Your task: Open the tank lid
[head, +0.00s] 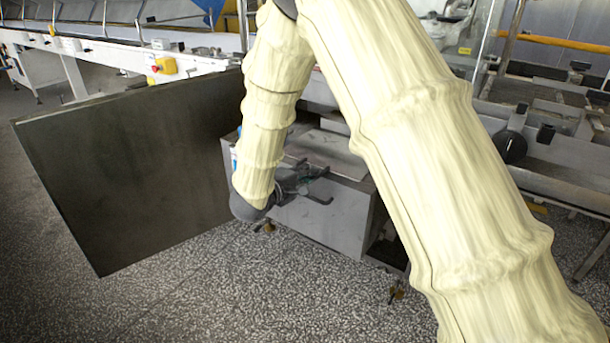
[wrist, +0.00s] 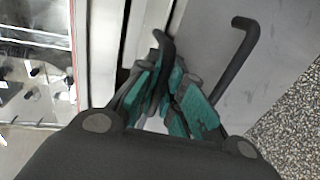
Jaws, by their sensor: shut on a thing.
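The tank (head: 325,215) is a grey steel box low in the middle of the head view. Its flat lid (head: 335,150) lies on top and looks level. My gripper (head: 308,178) is at the tank's upper front edge. In the wrist view, my gripper's teal-padded fingers (wrist: 172,95) are closed around a dark bent bar, which looks like the lid handle (wrist: 166,45). Another dark bent bar (wrist: 240,65) stands out to the right, outside the fingers. The fingers hide most of the gripped part, and my arm hides part of the tank.
A large dark panel (head: 120,180) stands open left of the tank, close to my wrist. A white machine frame (head: 100,50) runs behind it. Metal machinery (head: 555,150) stands at the right. The speckled floor (head: 210,300) in front is mostly clear.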

